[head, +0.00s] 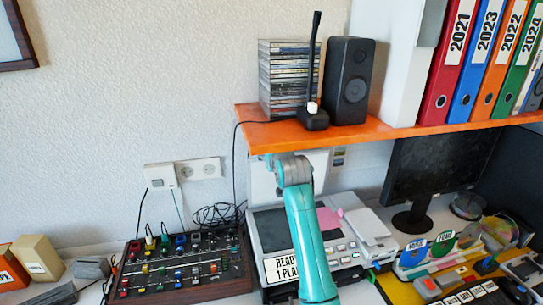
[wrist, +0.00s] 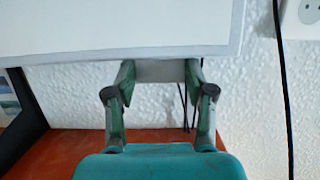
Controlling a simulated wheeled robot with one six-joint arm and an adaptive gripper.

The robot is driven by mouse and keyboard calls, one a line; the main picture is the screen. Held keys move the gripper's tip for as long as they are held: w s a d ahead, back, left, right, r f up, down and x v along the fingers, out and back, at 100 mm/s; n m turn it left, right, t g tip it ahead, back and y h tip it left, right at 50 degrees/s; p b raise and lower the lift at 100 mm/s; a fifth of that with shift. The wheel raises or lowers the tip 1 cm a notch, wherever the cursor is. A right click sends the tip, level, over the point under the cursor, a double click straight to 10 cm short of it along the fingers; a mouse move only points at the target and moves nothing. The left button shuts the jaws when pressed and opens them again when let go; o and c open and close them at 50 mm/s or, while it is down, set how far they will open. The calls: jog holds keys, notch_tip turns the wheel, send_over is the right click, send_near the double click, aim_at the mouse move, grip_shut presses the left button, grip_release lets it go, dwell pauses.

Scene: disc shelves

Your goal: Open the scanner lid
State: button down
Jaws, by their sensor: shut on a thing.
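The scanner (head: 268,236) stands on the desk below the orange shelf, with its dark flat top partly hidden by my arm. Its pale lid (head: 261,186) appears raised, standing steeply behind the scanner and just under the shelf. In the wrist view the lid (wrist: 120,28) is a broad white panel with a grey edge across the top. My gripper (wrist: 160,74) is shut on a grey tab (wrist: 160,71) at the lid's edge, one finger on each side. In the head view my arm's end hides the fingers and the tab.
The orange shelf (head: 375,134) is close above the lid and carries a speaker (head: 348,80), a CD stack (head: 283,75) and a microphone (head: 313,117). A mixer (head: 180,266) is left of the scanner; a monitor (head: 435,165) is right. Pink paper (head: 328,219) lies by the scanner top.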

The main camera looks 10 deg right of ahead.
jog(key=shift+r, duration=0.4)
jog(key=shift+c, duration=2)
grip_release()
jog(key=shift+f, duration=0.1)
jog(key=v, duration=1.2)
jog(key=shift+f, duration=0.15)
